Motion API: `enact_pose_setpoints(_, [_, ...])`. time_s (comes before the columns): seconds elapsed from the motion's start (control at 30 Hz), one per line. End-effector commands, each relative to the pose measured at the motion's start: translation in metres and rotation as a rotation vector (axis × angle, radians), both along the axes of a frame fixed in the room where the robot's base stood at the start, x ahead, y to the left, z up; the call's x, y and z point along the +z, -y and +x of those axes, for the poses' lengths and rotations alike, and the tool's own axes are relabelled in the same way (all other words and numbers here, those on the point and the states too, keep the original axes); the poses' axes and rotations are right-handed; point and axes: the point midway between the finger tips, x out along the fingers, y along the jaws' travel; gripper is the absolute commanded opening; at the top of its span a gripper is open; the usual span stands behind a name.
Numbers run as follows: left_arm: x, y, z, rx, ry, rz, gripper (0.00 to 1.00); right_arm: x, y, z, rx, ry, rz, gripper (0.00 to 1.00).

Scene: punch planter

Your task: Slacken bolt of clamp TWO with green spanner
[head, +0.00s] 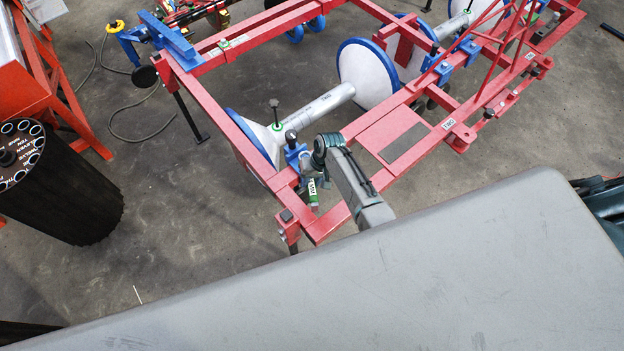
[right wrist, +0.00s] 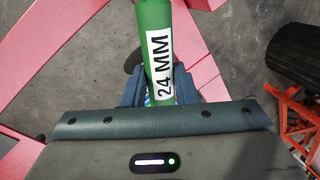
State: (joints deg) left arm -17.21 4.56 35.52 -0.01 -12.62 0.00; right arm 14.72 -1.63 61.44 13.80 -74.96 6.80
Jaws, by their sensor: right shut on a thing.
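My right gripper (head: 314,172) is shut on the green spanner (head: 313,194), which hangs below it at the near left corner of the red frame. In the right wrist view the spanner (right wrist: 154,30) runs up between the fingers with a "24 MM" label. A blue clamp (head: 292,150) on the red frame is just left of the gripper; the gripper partly hides it, and I cannot tell whether the spanner touches it. Two small labels, seemingly ONE (head: 449,124) and TWO (head: 530,55), mark the right-hand beam. The bolt of clamp TWO cannot be made out. My left gripper is not in view.
The red planter frame (head: 240,135) carries white discs with blue rims (head: 364,75) and a grey shaft (head: 318,107). A dark cylinder (head: 62,195) stands at left beside an orange stand (head: 28,85). A hose (head: 140,137) lies on the floor.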

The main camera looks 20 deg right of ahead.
Motion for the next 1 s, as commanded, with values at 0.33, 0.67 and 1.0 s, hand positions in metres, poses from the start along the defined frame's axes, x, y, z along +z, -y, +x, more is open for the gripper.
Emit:
enact_pose_setpoints(0.33, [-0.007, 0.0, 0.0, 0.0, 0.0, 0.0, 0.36, -0.009, 0.0, 0.001, 0.0, 0.001, 0.0, 0.0])
enact_pose_setpoints(0.67, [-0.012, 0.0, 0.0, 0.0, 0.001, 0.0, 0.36, -0.017, 0.0, 0.001, 0.0, 0.001, 0.0, 0.0])
enact_pose_setpoints(1.0, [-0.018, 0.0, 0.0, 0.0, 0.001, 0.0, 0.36, -0.026, 0.0, 0.001, 0.0, 0.001, 0.0, 0.0])
